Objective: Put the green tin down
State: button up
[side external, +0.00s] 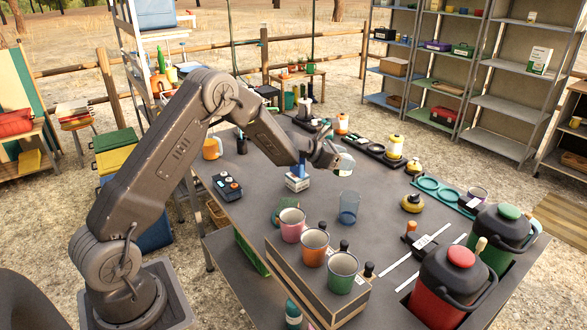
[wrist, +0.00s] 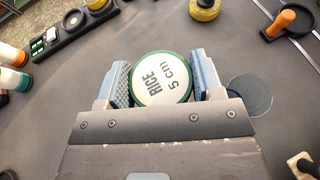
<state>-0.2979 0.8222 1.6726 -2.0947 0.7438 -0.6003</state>
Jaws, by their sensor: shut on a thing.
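The green tin (wrist: 162,78) has a green rim and a white lid reading "RICE 5 cm". In the wrist view it sits between the two blue-grey pads of my gripper (wrist: 163,82), which is shut on it. In the side view the pale tin (side external: 346,162) shows at the end of my gripper (side external: 335,160), over the middle of the grey table (side external: 385,225). It appears raised, but its exact height is unclear.
A clear blue tumbler (side external: 348,207) stands close in front of the tin. A yellow-black round object (side external: 412,203) and a black tray (wrist: 75,28) lie nearby. Red (side external: 455,285) and green jugs stand at the right. Table around the tin looks mostly clear.

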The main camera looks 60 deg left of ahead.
notch_tip(320, 180, up, 11)
jog(key=s+a+n+y, duration=0.15)
jog(key=s+a, duration=0.35)
jog(key=a, duration=0.7)
jog(key=s+a+n+t+y, duration=0.15)
jog(key=s+a, duration=0.35)
jog(key=a, duration=0.6)
jog(key=s+a+n+g+y, duration=0.15)
jog(key=s+a, duration=0.35)
jog(key=a, duration=0.7)
jog(key=shift+t+y, duration=0.25)
jog(key=shift+t, duration=0.35)
jog(key=f, duration=2)
jog(key=shift+d+f, duration=0.25)
jog(key=shift+f, duration=0.15)
jog(key=shift+f, duration=0.15)
jog(key=o, duration=1)
jog(key=shift+o, duration=0.2)
